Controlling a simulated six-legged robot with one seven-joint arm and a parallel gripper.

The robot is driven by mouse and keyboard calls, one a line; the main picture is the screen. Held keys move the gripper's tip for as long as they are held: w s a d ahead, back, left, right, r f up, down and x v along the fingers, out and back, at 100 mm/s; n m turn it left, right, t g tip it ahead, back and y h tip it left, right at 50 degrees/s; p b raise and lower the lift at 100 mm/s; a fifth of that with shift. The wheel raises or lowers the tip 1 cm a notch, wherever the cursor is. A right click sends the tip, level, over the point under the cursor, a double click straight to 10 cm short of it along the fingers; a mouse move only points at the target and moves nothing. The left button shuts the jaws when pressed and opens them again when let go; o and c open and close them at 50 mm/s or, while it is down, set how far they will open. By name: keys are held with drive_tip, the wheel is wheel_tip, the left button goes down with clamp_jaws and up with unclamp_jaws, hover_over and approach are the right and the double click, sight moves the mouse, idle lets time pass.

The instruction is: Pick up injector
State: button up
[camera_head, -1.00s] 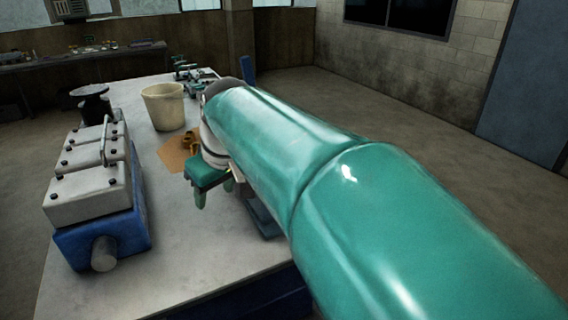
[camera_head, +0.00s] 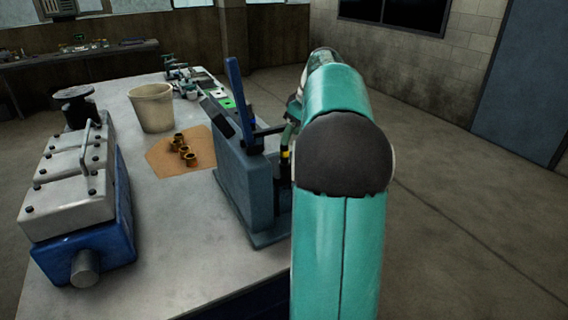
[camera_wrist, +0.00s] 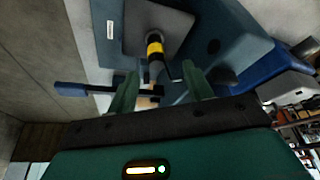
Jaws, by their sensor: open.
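The injector (camera_wrist: 155,48), a dark slim part with a yellow band, is held at the blue-grey stand (camera_head: 245,195). Its yellow band (camera_head: 285,154) also shows in the head view, just right of the stand's upright. My gripper (camera_wrist: 160,90) is open. Its two green fingers are on either side of the injector in the wrist view, and a pale end of the injector shows between them. I cannot tell whether either finger touches it. In the head view my arm hides most of the gripper and the stand's right side.
A blue lever (camera_head: 239,98) rises from the stand. Brass parts lie on a tan mat (camera_head: 165,160) to its left. A cream bucket (camera_head: 152,108) stands behind. A blue-and-white engine block (camera_head: 80,205) fills the bench's left side. Bare bench top lies between the block and the stand.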

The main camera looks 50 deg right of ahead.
sight(282, 153)
drive_tip(key=x, duration=0.9)
drive_tip(key=shift+w+d+f, duration=0.25)
drive_tip(key=shift+w+f, duration=0.05)
drive_tip(key=shift+f, duration=0.05)
drive_tip(key=shift+c, duration=0.4)
clamp_jaws()
